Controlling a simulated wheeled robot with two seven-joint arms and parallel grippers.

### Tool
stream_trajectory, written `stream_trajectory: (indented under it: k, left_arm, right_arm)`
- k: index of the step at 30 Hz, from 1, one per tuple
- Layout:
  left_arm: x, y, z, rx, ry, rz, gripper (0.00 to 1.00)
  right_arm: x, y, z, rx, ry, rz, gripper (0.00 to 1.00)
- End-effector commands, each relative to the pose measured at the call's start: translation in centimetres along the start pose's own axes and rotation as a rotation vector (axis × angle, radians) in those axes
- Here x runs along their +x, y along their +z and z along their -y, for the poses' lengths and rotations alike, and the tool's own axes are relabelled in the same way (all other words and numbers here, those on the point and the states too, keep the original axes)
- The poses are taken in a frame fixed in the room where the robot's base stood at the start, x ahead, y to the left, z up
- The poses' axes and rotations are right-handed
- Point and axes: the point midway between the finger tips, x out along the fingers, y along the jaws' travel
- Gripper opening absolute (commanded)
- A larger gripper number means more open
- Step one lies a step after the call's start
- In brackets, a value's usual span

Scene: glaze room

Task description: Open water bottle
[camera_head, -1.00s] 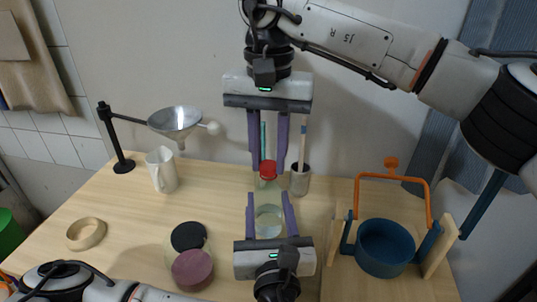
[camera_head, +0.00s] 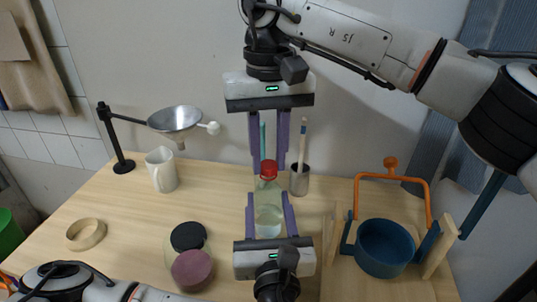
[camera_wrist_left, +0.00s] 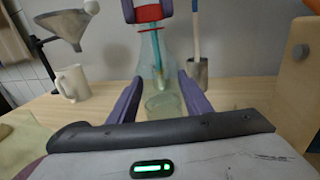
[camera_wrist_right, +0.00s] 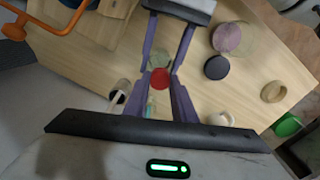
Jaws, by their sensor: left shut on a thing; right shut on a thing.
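The clear bottle (camera_head: 268,212) stands upright on the wooden table with a red cap (camera_head: 268,168) on top. My left gripper (camera_head: 270,200) comes from the front and is shut on the bottle's body, with a purple finger on each side. My right gripper (camera_head: 267,168) points down from above and is shut on the red cap. The cap also shows between the right fingers in the right wrist view (camera_wrist_right: 160,78). The left wrist view shows the clear bottle body (camera_wrist_left: 160,95) between the left fingers, with the cap (camera_wrist_left: 148,13) above it.
A metal cup (camera_head: 300,180) with a brush stands close behind the bottle on the right. A blue pot in a wooden stand with an orange handle (camera_head: 384,248) is further right. A white mug (camera_head: 161,170), a funnel on a stand (camera_head: 174,119) and round discs (camera_head: 192,270) are left.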

Motion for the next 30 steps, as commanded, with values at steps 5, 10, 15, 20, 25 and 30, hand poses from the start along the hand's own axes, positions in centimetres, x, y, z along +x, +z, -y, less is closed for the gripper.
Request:
stream_trajectory:
  k: [5, 10, 15, 20, 25, 30]
  left_arm:
    - [0.0, -0.1, -0.1, 0.002, 0.001, -0.001, 0.00]
    - [0.0, -0.1, -0.1, 0.002, 0.001, -0.001, 0.00]
    - [0.0, -0.1, -0.1, 0.002, 0.002, -0.001, 0.00]
    - [0.0, -0.1, -0.1, 0.002, 0.002, -0.001, 0.00]
    - [0.0, -0.1, -0.1, 0.002, 0.002, -0.001, 0.00]
    - [0.0, -0.1, -0.1, 0.002, 0.002, -0.001, 0.00]
  right_arm:
    - [-0.6, 0.0, 0.0, 0.000, -0.001, -0.001, 0.00]
    - [-1.2, 0.0, 0.0, 0.000, 0.000, -0.001, 0.00]
    - [-1.8, 0.0, 0.0, 0.000, 0.000, -0.001, 0.00]
    - [-2.1, 0.0, 0.1, 0.000, -0.001, 0.000, 0.00]
    - [-2.1, 0.0, 0.0, 0.000, 0.000, 0.000, 0.00]
    - [-2.6, 0.0, 0.1, 0.001, -0.001, -0.002, 0.00]
